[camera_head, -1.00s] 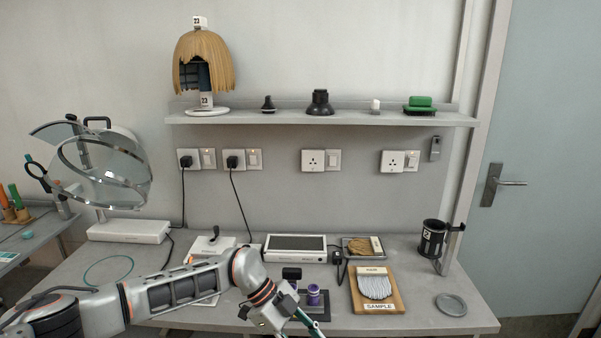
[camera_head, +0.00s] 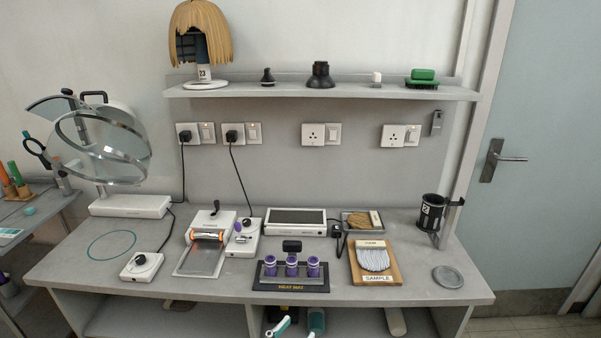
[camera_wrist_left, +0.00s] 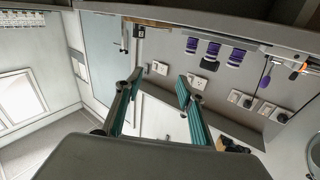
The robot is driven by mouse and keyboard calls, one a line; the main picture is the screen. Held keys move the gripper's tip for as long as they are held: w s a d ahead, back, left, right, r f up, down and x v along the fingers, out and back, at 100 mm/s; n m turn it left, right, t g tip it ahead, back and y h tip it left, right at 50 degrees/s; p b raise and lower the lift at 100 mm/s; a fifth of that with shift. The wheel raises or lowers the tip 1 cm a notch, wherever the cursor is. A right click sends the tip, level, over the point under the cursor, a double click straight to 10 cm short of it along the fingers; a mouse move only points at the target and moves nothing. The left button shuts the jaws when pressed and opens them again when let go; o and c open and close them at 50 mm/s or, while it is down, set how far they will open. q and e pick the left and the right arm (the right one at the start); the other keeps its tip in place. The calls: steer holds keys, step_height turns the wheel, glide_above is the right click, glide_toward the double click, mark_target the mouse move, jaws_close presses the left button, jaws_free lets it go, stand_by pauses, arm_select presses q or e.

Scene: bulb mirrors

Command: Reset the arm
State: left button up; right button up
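My left gripper (camera_head: 298,319) shows only as two teal fingertips at the bottom edge of the head view, in front of and below the table's front edge. In the left wrist view the left gripper (camera_wrist_left: 159,78) has its two teal-padded fingers spread apart with nothing between them. The wrist picture is upside down, with the table edge (camera_wrist_left: 225,32) along its top. My right gripper is in neither view.
The table (camera_head: 210,288) carries a heat mat (camera_head: 290,287) with purple rollers, a hair sample board (camera_head: 393,271), a black cup (camera_head: 432,211) and a round mirror (camera_head: 103,148). A wall shelf (camera_head: 300,92) holds a wig (camera_head: 200,35). Open compartments lie below the tabletop.

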arm_select(q)
steer(key=s+a+f+n+g+y, duration=0.3)
steer(key=s+a+f+y, duration=0.5)
steer(key=s+a+f, duration=0.8)
steer(key=a+f+g, duration=0.1)
steer(key=a+f, duration=0.1)
steer(key=a, duration=0.2)
steer(key=shift+s+n, duration=0.25)
steer(key=shift+n, duration=0.15)
steer(key=shift+a, duration=0.1)
